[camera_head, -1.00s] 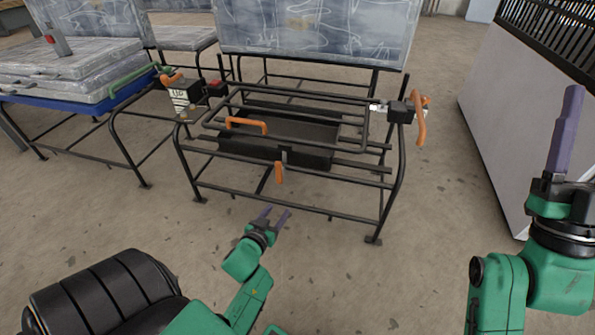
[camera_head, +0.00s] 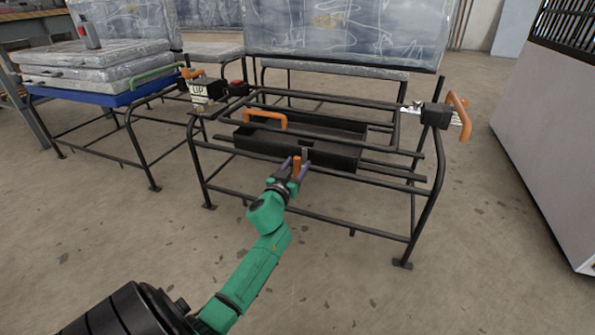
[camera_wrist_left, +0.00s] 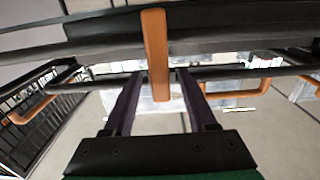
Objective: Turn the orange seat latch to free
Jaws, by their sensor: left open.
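The orange seat latch (camera_head: 297,168) is a short upright lever at the front middle of the black seat frame (camera_head: 325,204). It also shows in the left wrist view (camera_wrist_left: 155,48), pointing down from a dark bar. My left gripper (camera_head: 293,171) is open at the latch, with its purple fingers reaching up toward it. In the left wrist view the left gripper (camera_wrist_left: 156,78) has one finger on each side of the latch's lower end, with gaps visible. I cannot tell how deep the latch sits between the fingers. My right gripper is not in view.
A black tray with an orange handle (camera_head: 265,117) sits inside the frame. Another orange handle (camera_head: 461,116) is at the right corner, and a box marked UP (camera_head: 206,92) at the left. Wrapped cushions (camera_head: 98,68) lie at the left. The front floor is clear.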

